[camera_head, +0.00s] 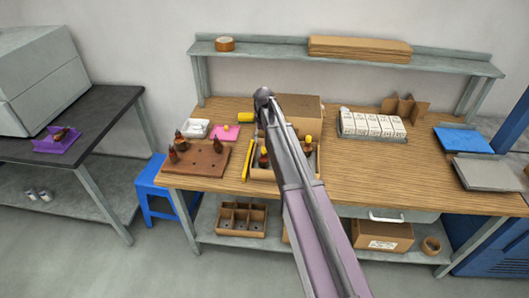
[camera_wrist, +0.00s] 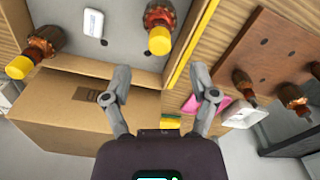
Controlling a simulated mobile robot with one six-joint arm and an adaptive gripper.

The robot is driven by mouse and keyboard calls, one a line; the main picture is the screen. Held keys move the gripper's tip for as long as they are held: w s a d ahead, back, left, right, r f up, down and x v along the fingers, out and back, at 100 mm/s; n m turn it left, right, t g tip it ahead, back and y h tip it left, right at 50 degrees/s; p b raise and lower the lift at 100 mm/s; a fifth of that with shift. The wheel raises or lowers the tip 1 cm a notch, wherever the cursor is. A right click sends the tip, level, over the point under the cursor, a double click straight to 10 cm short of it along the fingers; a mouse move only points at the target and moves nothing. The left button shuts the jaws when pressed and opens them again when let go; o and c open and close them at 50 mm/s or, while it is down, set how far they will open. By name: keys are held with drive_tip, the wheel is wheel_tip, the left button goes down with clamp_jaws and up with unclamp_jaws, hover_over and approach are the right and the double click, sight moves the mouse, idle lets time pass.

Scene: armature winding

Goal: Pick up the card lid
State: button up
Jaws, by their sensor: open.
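The tray holds armatures with yellow ends (camera_wrist: 160,38) and a small white block (camera_wrist: 93,22). My gripper (camera_wrist: 163,84) is open with nothing between its fingers. Its left finger overlaps the cardboard's right end in the picture; I cannot tell whether they touch. In the head view my arm covers part of the cardboard and the tray.
A brown wooden board (camera_head: 203,163) with armatures lies left of the tray. A yellow rod (camera_head: 247,160), pink pad (camera_head: 224,132) and white dish (camera_head: 195,129) are near. White boxes (camera_head: 372,125) stand right. A shelf (camera_head: 270,50) runs above the back edge. Bench space right of centre is clear.

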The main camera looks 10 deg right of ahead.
sight(264, 147)
drive_tip(key=shift+f, duration=0.1)
idle(0.3)
drive_tip(key=shift+s+f+b, duration=0.1)
drive_tip(key=shift+f+b, duration=2.4)
drive_tip(key=shift+b, duration=0.1)
drive_tip(key=c, duration=0.8)
